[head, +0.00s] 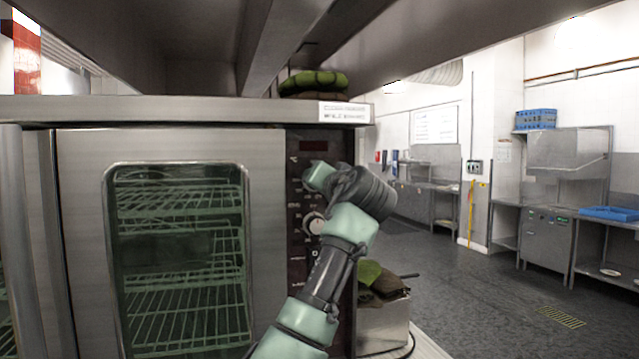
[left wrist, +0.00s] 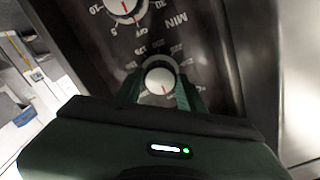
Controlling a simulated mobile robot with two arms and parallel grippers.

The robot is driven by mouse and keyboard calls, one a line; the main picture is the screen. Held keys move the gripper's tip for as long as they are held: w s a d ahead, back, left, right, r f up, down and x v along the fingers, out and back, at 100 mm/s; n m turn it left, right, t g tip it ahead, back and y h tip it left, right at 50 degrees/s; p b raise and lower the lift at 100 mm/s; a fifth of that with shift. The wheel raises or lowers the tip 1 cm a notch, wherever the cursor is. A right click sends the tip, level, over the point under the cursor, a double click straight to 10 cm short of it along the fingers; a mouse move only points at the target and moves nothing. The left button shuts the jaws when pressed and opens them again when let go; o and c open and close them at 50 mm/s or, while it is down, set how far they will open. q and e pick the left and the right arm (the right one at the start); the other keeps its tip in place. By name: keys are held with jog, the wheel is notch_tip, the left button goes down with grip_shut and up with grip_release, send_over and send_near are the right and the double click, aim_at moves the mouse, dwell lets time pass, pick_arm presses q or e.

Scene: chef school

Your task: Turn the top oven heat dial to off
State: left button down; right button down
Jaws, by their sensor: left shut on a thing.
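The oven (head: 75,200) fills the left of the head view, with a dark control panel (head: 300,265) on its right side. My left gripper (head: 313,177) is at the upper part of this panel and covers the top dial there. In the left wrist view my left gripper (left wrist: 160,88) has one finger on each side of the pale round top heat dial (left wrist: 159,79), shut on it. Numbers ring the dial, and a small red mark shows near its lower edge. A second dial (head: 314,223), marked MIN, sits lower on the panel and also shows in the left wrist view (left wrist: 122,6).
A metal shelf (head: 190,50) hangs overhead, close above the oven. A metal container (head: 384,325) with green and brown items stands right of the oven. Steel counters and open floor (head: 470,290) lie further right.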

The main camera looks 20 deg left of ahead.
pick_arm(q)
jog(key=shift+w+f, duration=0.1)
jog(key=shift+f, duration=0.35)
jog(key=c, duration=0.9)
grip_release()
jog(key=shift+r, duration=0.2)
jog(key=shift+r, duration=0.1)
jog(key=shift+s+d, duration=0.1)
jog(key=shift+s, duration=0.1)
jog(key=b+v, duration=0.4)
jog(key=v, duration=0.3)
jog(key=shift+s+d, duration=0.2)
jog(key=shift+s, duration=0.1)
